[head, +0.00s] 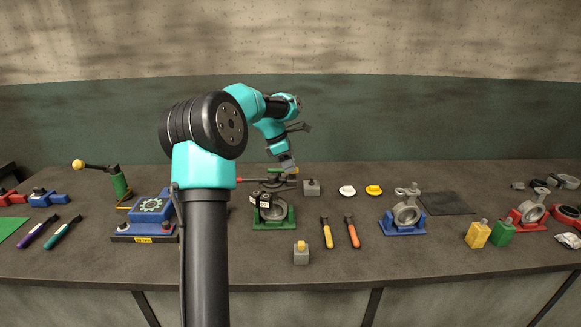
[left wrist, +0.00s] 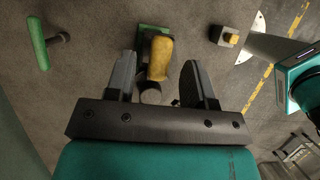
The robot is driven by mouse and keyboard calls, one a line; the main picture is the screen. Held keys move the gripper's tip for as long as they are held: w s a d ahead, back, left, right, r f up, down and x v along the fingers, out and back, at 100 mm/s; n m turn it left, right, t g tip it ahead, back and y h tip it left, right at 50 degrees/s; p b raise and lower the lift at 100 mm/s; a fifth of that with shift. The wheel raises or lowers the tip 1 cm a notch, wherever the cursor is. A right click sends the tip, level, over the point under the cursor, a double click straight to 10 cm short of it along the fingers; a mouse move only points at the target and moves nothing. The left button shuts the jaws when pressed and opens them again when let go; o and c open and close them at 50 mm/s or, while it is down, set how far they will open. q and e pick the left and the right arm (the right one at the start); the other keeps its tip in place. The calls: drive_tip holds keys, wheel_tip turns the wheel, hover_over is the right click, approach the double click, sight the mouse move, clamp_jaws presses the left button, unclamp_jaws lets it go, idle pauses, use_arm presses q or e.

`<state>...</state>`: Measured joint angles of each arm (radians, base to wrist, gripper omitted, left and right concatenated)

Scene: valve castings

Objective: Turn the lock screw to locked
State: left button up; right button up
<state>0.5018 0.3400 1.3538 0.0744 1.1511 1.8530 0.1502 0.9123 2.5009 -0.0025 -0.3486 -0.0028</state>
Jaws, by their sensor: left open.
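My left gripper (head: 288,166) is above the middle of the bench, near a round dark device with a red lever (head: 250,180). In the left wrist view the gripper (left wrist: 168,85) is open. A yellow handle-shaped piece (left wrist: 159,58) and a grey round end (left wrist: 150,94) show between its fingers, with a green block (left wrist: 148,32) behind. I cannot tell whether the fingers touch them. A green fixture (head: 275,225) holding a grey ring-shaped casting stands in front of the gripper. I cannot make out which part is the lock screw or its setting. My right gripper is not in view.
A blue fixture (head: 404,231) with a casting stands to the right, and a blue gear unit (head: 152,210) to the left. A yellow-handled tool (head: 327,235) and an orange-handled tool (head: 352,233) lie between the fixtures. A grey block with a yellow top (head: 301,256) is near the front.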

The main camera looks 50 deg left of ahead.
use_arm(q)
drive_tip(key=shift+x, duration=0.85)
drive_tip(key=shift+c, duration=0.3)
